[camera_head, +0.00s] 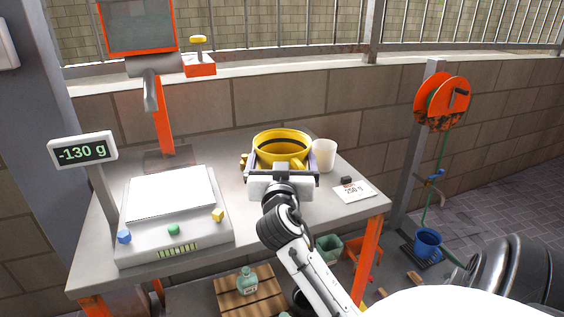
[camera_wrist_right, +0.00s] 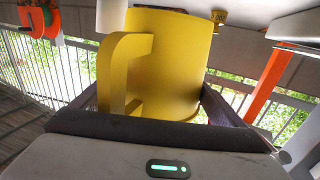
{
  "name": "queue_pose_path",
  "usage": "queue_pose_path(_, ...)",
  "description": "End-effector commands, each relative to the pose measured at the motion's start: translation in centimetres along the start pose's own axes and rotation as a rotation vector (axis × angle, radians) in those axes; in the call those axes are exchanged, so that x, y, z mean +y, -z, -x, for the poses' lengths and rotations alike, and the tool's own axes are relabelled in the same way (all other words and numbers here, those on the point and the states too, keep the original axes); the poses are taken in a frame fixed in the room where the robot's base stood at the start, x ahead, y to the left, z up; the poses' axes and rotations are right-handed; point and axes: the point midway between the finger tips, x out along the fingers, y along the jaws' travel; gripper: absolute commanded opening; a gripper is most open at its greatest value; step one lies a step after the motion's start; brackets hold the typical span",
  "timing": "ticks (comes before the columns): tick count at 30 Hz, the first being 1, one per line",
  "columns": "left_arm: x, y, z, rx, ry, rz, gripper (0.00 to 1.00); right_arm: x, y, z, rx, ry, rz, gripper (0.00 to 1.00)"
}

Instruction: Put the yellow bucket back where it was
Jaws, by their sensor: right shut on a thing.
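The yellow bucket (camera_head: 283,145), a round open-topped vessel with a side handle, is at the back of the grey table in the head view. It fills the middle of the right wrist view (camera_wrist_right: 178,60), its handle on the left. My right gripper (camera_head: 284,165) is shut on the bucket, with a finger on each side of it. I cannot tell if the bucket's base touches the table. The scale (camera_head: 172,190) stands to the left with a bare white plate, and its display (camera_head: 83,150) reads -130 g. My left gripper is not in view.
A white cup (camera_head: 324,156) stands close to the right of the bucket. A paper marked 250 g (camera_head: 354,191) lies near the table's right edge, with a small dark block (camera_head: 346,181) on it. A small yellow object (camera_head: 243,161) is just left of the bucket. A wall stands behind.

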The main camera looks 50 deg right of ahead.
Motion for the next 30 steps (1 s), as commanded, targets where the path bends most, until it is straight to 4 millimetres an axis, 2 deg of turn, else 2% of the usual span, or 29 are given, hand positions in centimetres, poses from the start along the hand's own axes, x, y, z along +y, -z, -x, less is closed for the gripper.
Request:
queue_pose_path(7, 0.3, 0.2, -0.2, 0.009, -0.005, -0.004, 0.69, 0.0, -3.2, 0.0, 0.002, 0.001, 0.005, 0.54)
queue_pose_path(20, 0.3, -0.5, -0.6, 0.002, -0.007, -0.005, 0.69, -0.1, -4.0, 0.0, 0.004, 0.001, -0.001, 0.54)
queue_pose_path(21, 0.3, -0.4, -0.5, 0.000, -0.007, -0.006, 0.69, -0.1, -4.0, 0.0, 0.000, 0.001, 0.000, 0.98)
queue_pose_path(30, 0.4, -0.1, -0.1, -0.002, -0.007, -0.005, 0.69, 0.0, -3.6, 0.0, 0.000, 0.001, 0.002, 1.00)
